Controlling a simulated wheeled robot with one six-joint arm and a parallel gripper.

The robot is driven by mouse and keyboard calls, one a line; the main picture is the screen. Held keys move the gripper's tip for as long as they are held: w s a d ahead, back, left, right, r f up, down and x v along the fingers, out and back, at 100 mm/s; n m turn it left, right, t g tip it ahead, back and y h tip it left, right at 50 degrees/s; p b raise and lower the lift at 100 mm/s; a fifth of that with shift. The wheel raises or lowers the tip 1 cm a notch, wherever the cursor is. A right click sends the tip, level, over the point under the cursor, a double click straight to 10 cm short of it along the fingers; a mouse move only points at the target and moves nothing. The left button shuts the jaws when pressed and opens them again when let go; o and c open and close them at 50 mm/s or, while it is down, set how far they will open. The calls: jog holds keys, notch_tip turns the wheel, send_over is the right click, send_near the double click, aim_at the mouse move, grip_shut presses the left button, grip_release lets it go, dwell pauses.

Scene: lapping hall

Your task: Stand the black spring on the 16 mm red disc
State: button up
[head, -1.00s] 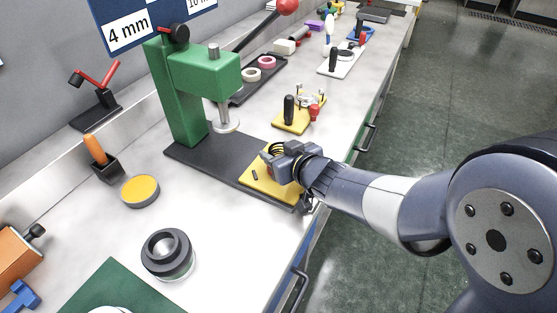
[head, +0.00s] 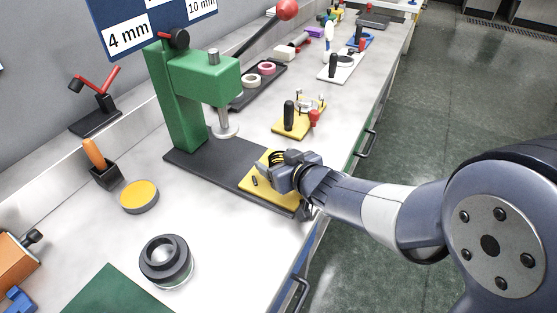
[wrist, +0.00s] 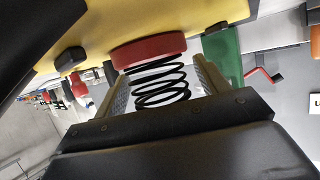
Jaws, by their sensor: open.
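In the wrist view the black spring (wrist: 160,84) is an open coil between the two fingers of my gripper (wrist: 158,72). Its far end meets the face of the red disc (wrist: 148,50), looking centred and in line with it. The red disc lies against the yellow plate (wrist: 130,22). My gripper is open, with a finger on each side of the spring and gaps showing beside the coils. In the head view my gripper (head: 282,180) is low over the yellow plate (head: 258,190) and hides the disc. I cannot read the disc's size.
The yellow plate lies on the dark base of a green press (head: 185,95), whose ram (head: 225,122) stands close behind my gripper. Another yellow fixture (head: 292,128) is farther along the bench. A black ring (head: 165,260) stands nearer. The bench between is clear.

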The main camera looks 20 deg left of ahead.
jog(key=shift+r, duration=0.25)
jog(key=p+v, duration=0.3)
jog(key=v, duration=0.8)
jog(key=shift+d+r+p, duration=0.1)
jog(key=shift+r+p, duration=0.05)
jog(key=shift+p, duration=0.15)
jog(key=shift+s+d, duration=0.3)
jog(key=shift+a, duration=0.15)
